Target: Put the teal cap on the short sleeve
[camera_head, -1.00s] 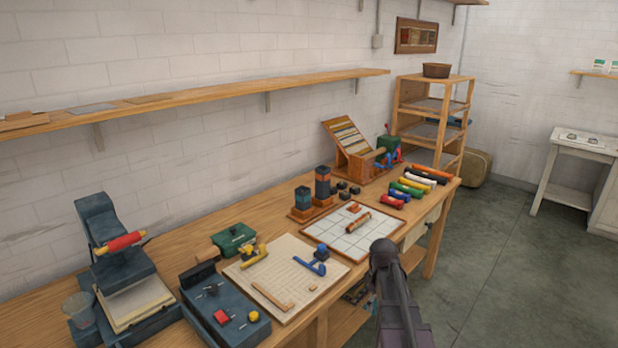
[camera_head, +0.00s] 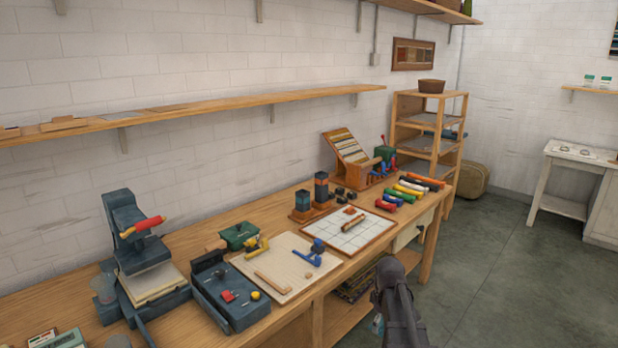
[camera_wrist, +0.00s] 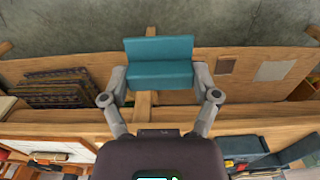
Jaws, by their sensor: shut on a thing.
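The teal cap (camera_wrist: 160,72) is a box-like teal piece seen close up in the wrist view. The two fingers of my gripper (camera_wrist: 160,80) are shut on its left and right sides. In the head view a small teal part of the cap (camera_head: 377,325) shows beside my dark arm at the lower right, off the bench's front edge. On the bench stand two dark, orange-banded upright pieces on wooden bases, apparently the sleeves: the shorter one (camera_head: 303,201) at left and the taller one (camera_head: 321,187) at right. My gripper is well apart from both.
A white gridded board (camera_head: 365,236) lies in front of the uprights, with coloured rolls (camera_head: 410,188) beyond it. A pale board (camera_head: 285,277) with tools, a dark box (camera_head: 235,306) and a press (camera_head: 135,245) fill the left. Floor (camera_head: 490,285) is clear at right.

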